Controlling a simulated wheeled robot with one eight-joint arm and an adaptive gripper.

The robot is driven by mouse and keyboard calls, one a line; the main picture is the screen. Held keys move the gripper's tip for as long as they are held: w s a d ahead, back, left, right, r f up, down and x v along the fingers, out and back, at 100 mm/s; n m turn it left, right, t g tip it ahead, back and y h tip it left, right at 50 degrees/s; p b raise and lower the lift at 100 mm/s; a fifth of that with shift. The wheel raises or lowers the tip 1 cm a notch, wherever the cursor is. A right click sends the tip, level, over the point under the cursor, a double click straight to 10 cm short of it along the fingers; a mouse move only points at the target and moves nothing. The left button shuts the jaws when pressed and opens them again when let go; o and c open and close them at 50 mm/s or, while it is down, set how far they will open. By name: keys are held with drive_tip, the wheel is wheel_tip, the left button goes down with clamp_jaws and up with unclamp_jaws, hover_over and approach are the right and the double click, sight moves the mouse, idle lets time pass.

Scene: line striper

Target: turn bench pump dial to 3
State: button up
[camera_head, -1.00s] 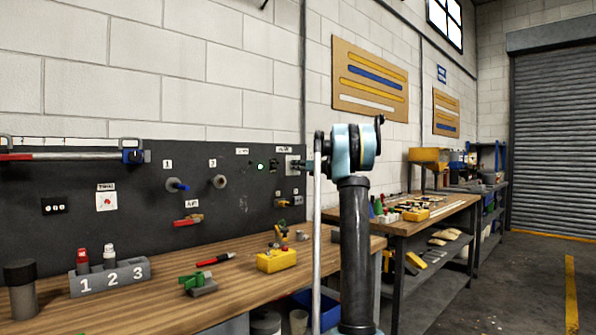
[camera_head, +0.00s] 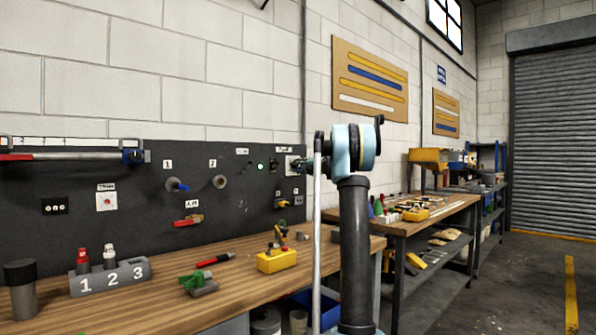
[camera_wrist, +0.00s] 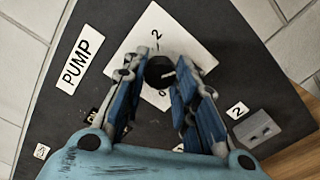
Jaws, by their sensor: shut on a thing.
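In the wrist view, the black pump dial (camera_wrist: 157,69) sits on a white square plate (camera_wrist: 190,28) under the "PUMP" label (camera_wrist: 83,60). A "2" shows above the dial and what looks like a "0" below it. A short white mark shows on the dial's right side; the number it points to is unclear. A "3" is not visible; my fingers cover parts of the plate. My gripper (camera_wrist: 162,77) is shut on the dial, one blue-padded finger on each side. In the head view, my gripper (camera_head: 301,165) reaches the dark panel and the dial is hidden behind it.
The dark panel (camera_head: 130,230) carries other knobs, a red-handled valve (camera_head: 187,221) and a green light (camera_head: 260,166). Below, the wooden bench (camera_head: 110,312) holds a numbered block (camera_head: 112,277), a yellow box (camera_head: 276,262) and a green-and-grey item (camera_head: 198,284).

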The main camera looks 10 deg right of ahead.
drive_tip(key=shift+w+d+m, duration=0.1)
drive_tip(key=shift+d+m, duration=0.05)
drive_tip(key=shift+m, duration=0.7)
drive_tip(key=shift+d+m, duration=0.1)
drive_tip(key=shift+m, duration=0.75)
drive_tip(key=o, duration=1.1)
drive_tip(key=shift+f, duration=0.15)
drive_tip(key=shift+a, duration=0.1)
drive_tip(key=v, duration=1.2)
